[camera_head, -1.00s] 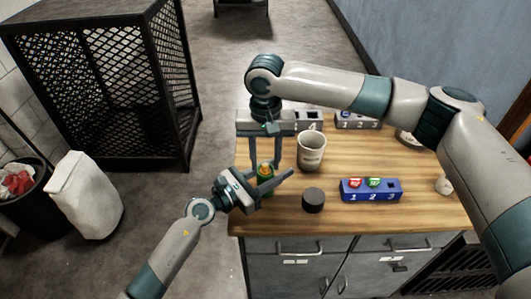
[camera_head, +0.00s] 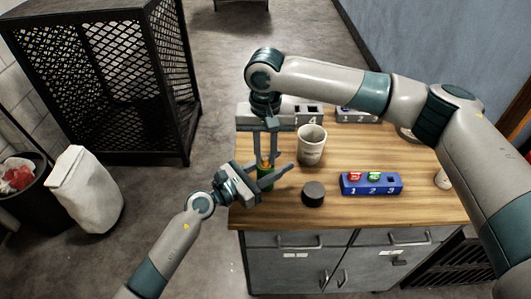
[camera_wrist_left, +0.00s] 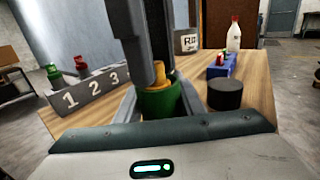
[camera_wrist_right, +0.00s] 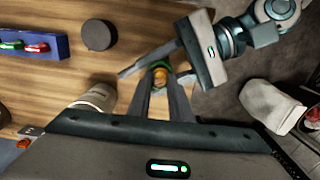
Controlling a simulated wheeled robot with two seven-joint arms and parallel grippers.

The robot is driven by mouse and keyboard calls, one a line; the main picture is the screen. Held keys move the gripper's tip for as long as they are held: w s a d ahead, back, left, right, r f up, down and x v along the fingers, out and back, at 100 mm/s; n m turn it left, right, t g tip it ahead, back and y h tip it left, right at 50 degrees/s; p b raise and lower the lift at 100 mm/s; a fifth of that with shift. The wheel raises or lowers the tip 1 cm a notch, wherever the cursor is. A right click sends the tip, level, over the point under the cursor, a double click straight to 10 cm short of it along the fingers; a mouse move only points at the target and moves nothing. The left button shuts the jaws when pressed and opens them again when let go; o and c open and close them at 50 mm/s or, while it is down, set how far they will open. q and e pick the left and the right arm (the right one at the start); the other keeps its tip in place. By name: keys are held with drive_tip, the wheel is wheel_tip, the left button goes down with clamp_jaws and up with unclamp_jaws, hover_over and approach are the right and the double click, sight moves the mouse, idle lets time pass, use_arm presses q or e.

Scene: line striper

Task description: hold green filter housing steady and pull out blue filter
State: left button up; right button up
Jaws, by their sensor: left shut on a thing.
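The green filter housing (camera_wrist_left: 162,102) stands near the table's left front edge. My left gripper (camera_head: 270,175) is shut around it from the front left. The filter in its top looks orange (camera_wrist_left: 160,73), not blue; it also shows in the right wrist view (camera_wrist_right: 160,76). My right gripper (camera_head: 267,158) points down from above, its fingers close on either side of the orange top. I cannot tell whether they touch it. The filter's lower part is hidden in the housing.
A dark round puck (camera_head: 313,194) and a beige mug (camera_head: 311,146) stand close by on the right. A blue numbered rack (camera_head: 371,186) holds a red and a green piece. Grey numbered racks (camera_head: 310,112) stand at the back.

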clamp_jaws()
drive_tip(key=shift+r, duration=0.8)
idle(0.5)
wheel_tip(320, 180, up, 10)
drive_tip(key=shift+r, duration=0.2)
idle(2.0)
use_arm(q)
drive_tip(key=o, duration=1.4)
drive_tip(key=v, duration=1.2)
